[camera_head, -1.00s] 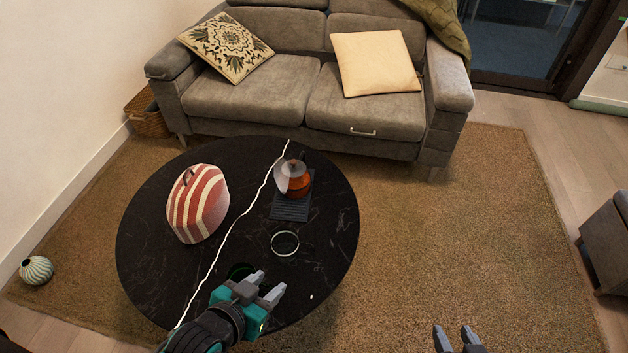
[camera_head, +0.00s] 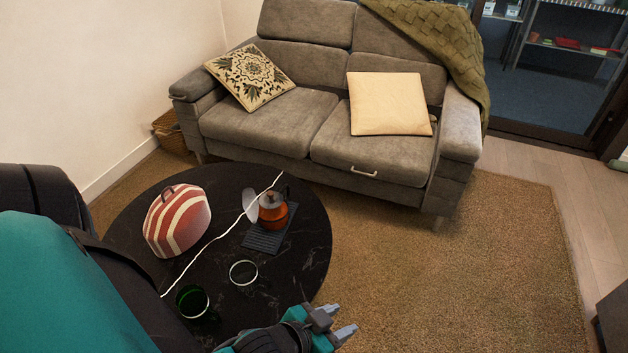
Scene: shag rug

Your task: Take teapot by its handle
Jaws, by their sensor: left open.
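The teapot (camera_head: 271,215) is orange-red with a dark top. It stands on a dark ribbed mat (camera_head: 262,242) near the right side of the round black table (camera_head: 130,220). A dark handle (camera_head: 287,190) shows at its upper right, partly hard to make out. My left gripper (camera_head: 340,322) is open and empty at the lower middle, nearer to me than the teapot and clearly apart from it. It is by the table's near right edge. My right gripper is not in view.
A red-and-white striped object (camera_head: 178,222) stands on the table's left. A clear glass (camera_head: 243,273) and a green glass (camera_head: 192,303) stand between teapot and my left arm. A grey sofa (camera_head: 270,110) is behind. Open rug (camera_head: 450,270) lies to the right.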

